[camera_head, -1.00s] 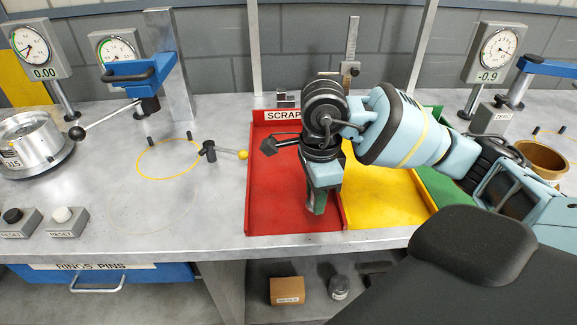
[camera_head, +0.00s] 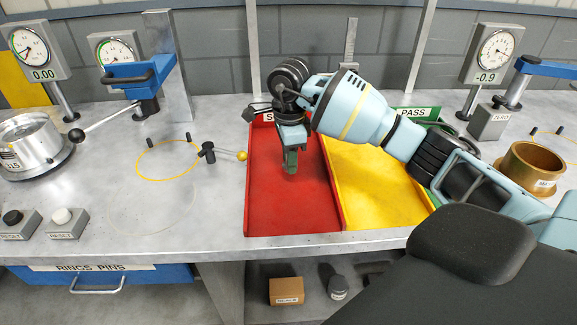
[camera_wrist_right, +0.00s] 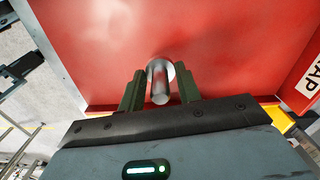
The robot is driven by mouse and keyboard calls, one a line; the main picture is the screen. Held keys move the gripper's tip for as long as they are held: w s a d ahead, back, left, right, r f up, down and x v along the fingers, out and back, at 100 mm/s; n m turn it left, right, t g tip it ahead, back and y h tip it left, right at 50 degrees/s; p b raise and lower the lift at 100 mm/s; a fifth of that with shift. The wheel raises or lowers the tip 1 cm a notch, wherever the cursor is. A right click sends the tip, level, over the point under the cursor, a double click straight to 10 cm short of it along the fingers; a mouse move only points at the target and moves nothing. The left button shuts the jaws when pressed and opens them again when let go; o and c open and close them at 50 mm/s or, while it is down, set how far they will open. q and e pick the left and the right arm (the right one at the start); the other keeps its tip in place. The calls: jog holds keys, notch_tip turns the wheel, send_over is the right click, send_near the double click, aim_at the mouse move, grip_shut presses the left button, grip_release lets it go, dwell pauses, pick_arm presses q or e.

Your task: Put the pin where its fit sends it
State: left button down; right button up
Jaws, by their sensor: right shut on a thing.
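The pin (camera_wrist_right: 160,82) is a shiny silver cylinder in the right wrist view, between the two green fingers of my right gripper (camera_wrist_right: 160,90). My right gripper is shut on it. In the head view my right gripper (camera_head: 290,160) points down over the back half of the red tray (camera_head: 290,212), and the pin is hidden there. The red tray also fills most of the wrist view (camera_wrist_right: 90,40). The yellow tray (camera_head: 375,185) lies right of the red one. The green tray (camera_head: 437,192) is mostly behind my right arm; a PASS label (camera_head: 415,113) stands behind it. My left gripper is out of view.
Dial gauges (camera_head: 32,48) stand at the left, and one reading -0.9 (camera_head: 495,50) at the right. A brass ring (camera_head: 532,165) sits at the right. A small lever with a yellow knob (camera_head: 242,156) is close to the red tray's left wall. The red tray's front is clear.

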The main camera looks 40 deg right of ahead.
jog(key=shift+w, duration=0.2)
notch_tip(320, 180, down, 4)
jog(key=shift+w+d+r, duration=0.1)
jog(key=shift+r, duration=0.15)
jog(key=shift+f, duration=0.2)
jog(key=o, duration=1.1)
jog(key=shift+c, duration=0.2)
